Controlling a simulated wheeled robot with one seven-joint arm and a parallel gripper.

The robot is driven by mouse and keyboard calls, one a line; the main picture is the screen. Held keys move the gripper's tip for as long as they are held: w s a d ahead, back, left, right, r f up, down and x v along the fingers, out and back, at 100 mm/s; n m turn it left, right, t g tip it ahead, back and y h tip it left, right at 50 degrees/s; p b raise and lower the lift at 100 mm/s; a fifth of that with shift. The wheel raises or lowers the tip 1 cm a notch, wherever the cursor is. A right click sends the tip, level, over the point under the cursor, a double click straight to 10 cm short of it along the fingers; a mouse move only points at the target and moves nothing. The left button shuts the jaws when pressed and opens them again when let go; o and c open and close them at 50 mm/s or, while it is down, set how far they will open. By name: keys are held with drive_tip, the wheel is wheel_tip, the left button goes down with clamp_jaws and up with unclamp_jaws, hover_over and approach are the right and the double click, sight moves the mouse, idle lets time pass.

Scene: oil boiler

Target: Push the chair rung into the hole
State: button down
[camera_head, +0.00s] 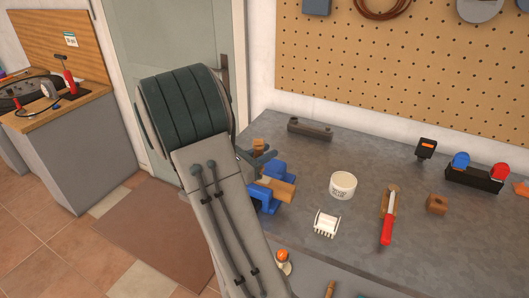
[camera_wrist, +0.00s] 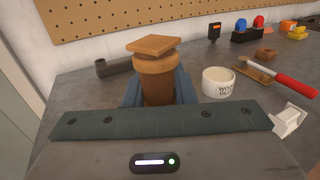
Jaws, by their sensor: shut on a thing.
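A brown wooden turned piece, seemingly the chair rung (camera_wrist: 157,65), has a square top and a round collar above a thick shaft. My gripper (camera_wrist: 158,92) is shut on its shaft in the wrist view, with a grey-blue finger on each side. In the head view the wooden piece (camera_head: 259,145) shows just beyond my arm, with my gripper (camera_head: 263,159) partly hidden by it. A lighter wooden part (camera_head: 282,190) sits in a blue clamp (camera_head: 263,194) on the bench, close in front of my gripper. The hole is not visible, and the lower end of the held piece is hidden.
On the grey bench (camera_head: 330,155) are a glue tub (camera_head: 342,186), a white comb-like item (camera_head: 326,223), a red-handled tool (camera_head: 388,215), a small wooden block (camera_head: 437,204) and a dark bar (camera_head: 310,129). A pegboard wall (camera_head: 400,60) stands behind.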

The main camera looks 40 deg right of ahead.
drive_tip(key=shift+f+b, duration=1)
drive_tip(key=shift+f, duration=0.45)
drive_tip(key=c, duration=1.1)
unclamp_jaws()
drive_tip(key=a+b, duration=0.1)
drive_tip(key=a, duration=1.2)
drive_tip(key=shift+w+a+r+b, duration=0.1)
drive_tip(key=shift+w+a+b, duration=0.05)
drive_tip(key=shift+a+b, duration=0.25)
